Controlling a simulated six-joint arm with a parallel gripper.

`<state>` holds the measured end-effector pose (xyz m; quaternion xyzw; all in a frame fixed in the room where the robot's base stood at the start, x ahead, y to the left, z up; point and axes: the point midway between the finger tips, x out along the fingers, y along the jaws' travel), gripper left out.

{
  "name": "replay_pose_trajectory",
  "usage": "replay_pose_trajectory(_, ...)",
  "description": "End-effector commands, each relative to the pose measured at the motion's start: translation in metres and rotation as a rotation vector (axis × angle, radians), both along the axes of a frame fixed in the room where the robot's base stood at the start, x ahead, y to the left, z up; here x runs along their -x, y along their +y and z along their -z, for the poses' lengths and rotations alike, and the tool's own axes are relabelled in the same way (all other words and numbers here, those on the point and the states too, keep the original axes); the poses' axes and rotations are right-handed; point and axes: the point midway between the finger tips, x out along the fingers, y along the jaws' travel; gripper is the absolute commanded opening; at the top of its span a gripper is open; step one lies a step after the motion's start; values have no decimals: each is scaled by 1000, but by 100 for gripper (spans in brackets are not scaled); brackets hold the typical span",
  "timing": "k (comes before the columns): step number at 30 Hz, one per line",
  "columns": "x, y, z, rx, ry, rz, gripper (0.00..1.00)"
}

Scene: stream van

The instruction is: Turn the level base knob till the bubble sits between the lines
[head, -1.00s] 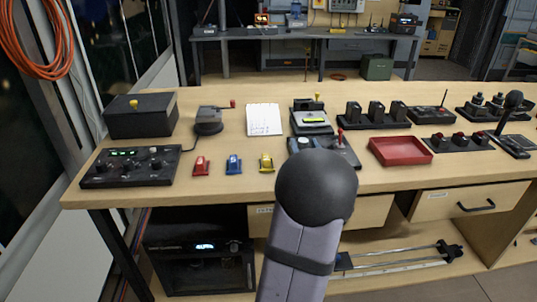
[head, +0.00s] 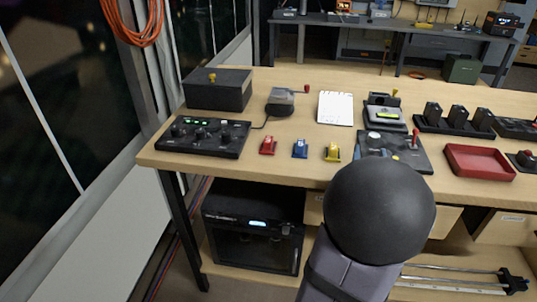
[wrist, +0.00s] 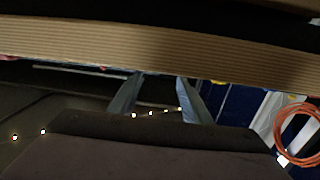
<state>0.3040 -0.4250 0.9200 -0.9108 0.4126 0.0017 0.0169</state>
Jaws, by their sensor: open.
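The level base (head: 384,118) is a dark block with a yellow-green vial (head: 387,114) on top, near the middle back of the wooden bench in the head view. A small yellow knob (head: 395,93) stands at its back right. The bubble and lines are too small to make out. My arm's dark round joint fills the front of the head view and hides my gripper there. In the wrist view my gripper (wrist: 158,78) shows two grey-blue fingers spread apart with nothing between them. It faces the bench edge (wrist: 160,48); the level base is not in that view.
In front of the level base is a joystick panel (head: 412,152). A red tray (head: 480,161) is right, a white notepad (head: 335,108) left. Red, blue and yellow clips lie front left, with a control panel (head: 203,136) and black box (head: 218,90) beyond them.

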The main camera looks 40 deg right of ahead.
Motion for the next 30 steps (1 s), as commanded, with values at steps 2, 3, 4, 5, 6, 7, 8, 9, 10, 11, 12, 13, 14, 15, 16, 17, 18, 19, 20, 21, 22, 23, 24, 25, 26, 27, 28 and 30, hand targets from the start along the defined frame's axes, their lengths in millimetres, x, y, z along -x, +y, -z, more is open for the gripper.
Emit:
replay_pose_trajectory(2, -12, 9, -10, 4, 29, -38, 44)
replay_pose_trajectory(3, -18, 14, -12, 5, 43, -55, 44)
replay_pose_trajectory(4, -22, 17, -13, 6, 54, -68, 44)
replay_pose_trajectory(5, -26, 20, -14, 8, 66, -81, 44)
replay_pose_trajectory(6, -31, 25, -17, 11, 79, -98, 44)
replay_pose_trajectory(7, -35, 29, -19, 13, 91, -111, 44)
replay_pose_trajectory(8, -39, 32, -20, 14, 103, -124, 44)
replay_pose_trajectory(9, -44, 37, -22, 18, 119, -143, 44)
replay_pose_trajectory(10, -47, 41, -23, 21, 131, -155, 44)
replay_pose_trajectory(11, -51, 45, -24, 23, 142, -167, 44)
replay_pose_trajectory(12, -55, 50, -27, 28, 157, -185, 44)
replay_pose_trajectory(13, -59, 54, -28, 31, 169, -198, 44)
replay_pose_trajectory(14, -62, 58, -29, 32, 182, -212, 44)
replay_pose_trajectory(15, -67, 63, -31, 37, 199, -230, 44)
replay_pose_trajectory(16, -70, 67, -32, 41, 212, -245, 44)
replay_pose_trajectory(17, -73, 71, -34, 45, 225, -257, 44)
replay_pose_trajectory(18, -77, 77, -36, 50, 241, -274, 44)
replay_pose_trajectory(19, -81, 81, -37, 55, 254, -288, 44)
replay_pose_trajectory(20, -84, 85, -38, 59, 268, -301, 44)
replay_pose_trajectory(21, -87, 91, -40, 64, 284, -318, 44)
replay_pose_trajectory(22, -90, 95, -40, 66, 298, -332, 44)
replay_pose_trajectory(23, -94, 100, -39, 66, 313, -346, 44)
replay_pose_trajectory(24, -98, 106, -38, 67, 333, -363, 44)
replay_pose_trajectory(25, -101, 111, -38, 69, 347, -377, 44)
replay_pose_trajectory(26, -104, 115, -38, 70, 363, -388, 44)
replay_pose_trajectory(27, -107, 122, -38, 72, 381, -406, 44)
replay_pose_trajectory(28, -110, 126, -37, 73, 397, -418, 44)
replay_pose_trajectory(30, -115, 137, -36, 78, 431, -448, 44)
